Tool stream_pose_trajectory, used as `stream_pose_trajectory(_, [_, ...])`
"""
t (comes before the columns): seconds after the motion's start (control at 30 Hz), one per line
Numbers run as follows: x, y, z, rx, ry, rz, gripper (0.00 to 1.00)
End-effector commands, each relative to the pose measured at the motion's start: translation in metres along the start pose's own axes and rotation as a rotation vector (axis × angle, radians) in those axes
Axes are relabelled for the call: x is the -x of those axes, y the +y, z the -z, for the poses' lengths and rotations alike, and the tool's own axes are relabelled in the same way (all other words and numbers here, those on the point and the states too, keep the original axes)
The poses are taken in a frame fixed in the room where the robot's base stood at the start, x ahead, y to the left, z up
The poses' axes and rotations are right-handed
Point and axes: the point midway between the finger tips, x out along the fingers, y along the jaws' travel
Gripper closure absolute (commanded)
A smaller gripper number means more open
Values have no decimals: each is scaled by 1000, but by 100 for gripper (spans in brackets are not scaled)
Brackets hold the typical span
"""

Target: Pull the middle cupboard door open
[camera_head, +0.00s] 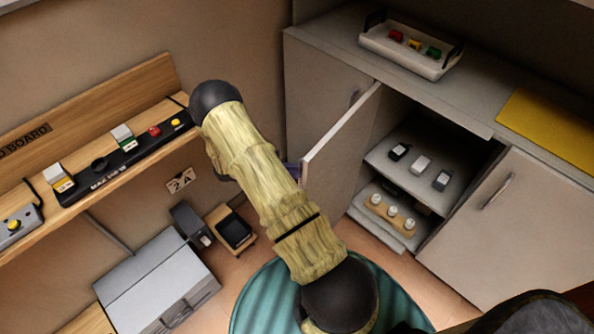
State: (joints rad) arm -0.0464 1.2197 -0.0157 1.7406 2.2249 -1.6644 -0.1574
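The middle cupboard door (340,140) stands well open, swung out to the left from the grey cupboard. Its pale free edge points toward me. Behind it the middle compartment shows an upper shelf (398,172) with several small dark and grey items, and a lower shelf with white-topped pieces on a wooden block. My arm crosses the middle of the view and covers part of the door's near side. A small purple part, seemingly of my gripper (292,170), shows between the arm and the door edge. The fingers and any contact with the handle are hidden.
The left door (318,100) and right door (490,220) are shut. A white tray (405,52) with coloured blocks and a yellow mat (555,128) lie on top. A wooden bench (110,165) with switches is at left; a grey box (155,280) stands below.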

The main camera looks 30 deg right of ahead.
Motion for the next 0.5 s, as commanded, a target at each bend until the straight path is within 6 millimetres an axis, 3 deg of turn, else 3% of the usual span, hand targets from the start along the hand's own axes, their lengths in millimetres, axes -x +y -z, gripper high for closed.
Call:
stream_pose_trajectory(0.07, [-5,-6,2,-9,6,6,100])
stream_pose_trajectory(0.1, [-5,-6,2,-9,7,6,85])
stream_pose_trajectory(0.2, [-4,-5,2,-8,7,8,67])
stream_pose_trajectory(0.5, [1,-3,1,-5,6,12,67])
